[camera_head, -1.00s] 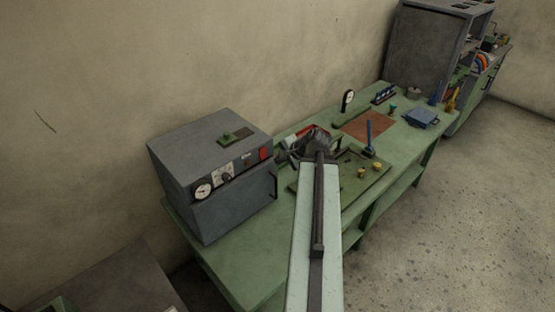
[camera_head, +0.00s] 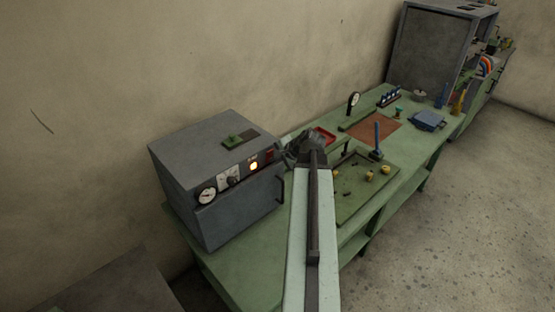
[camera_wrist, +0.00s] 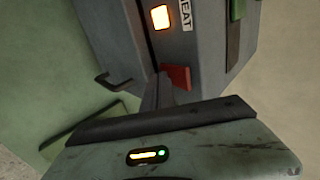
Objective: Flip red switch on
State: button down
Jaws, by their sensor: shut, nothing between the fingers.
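The red switch (camera_wrist: 177,77) is on the front of a grey box-shaped oven (camera_head: 208,165). In the head view the switch (camera_head: 268,154) looks dark red, beside a lamp (camera_head: 254,166) glowing orange. The lamp (camera_wrist: 160,18) is also lit in the wrist view, beside a label ending in "EAT". My gripper (camera_head: 295,152) is shut and empty, just right of the oven front. In the wrist view its dark fingers (camera_wrist: 158,94) end close to the switch's lower edge. I cannot tell whether they touch it.
The oven has a dial gauge (camera_head: 207,195), a knob and a door handle (camera_head: 281,190). It stands on a long green bench (camera_head: 240,262). A green tray (camera_head: 352,208) with yellow knobs, a red tray (camera_head: 325,136) and a brown mat (camera_head: 373,132) lie to the right.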

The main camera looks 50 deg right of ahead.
jog(key=shift+r+p, duration=0.85)
jog(key=shift+s+a, duration=0.1)
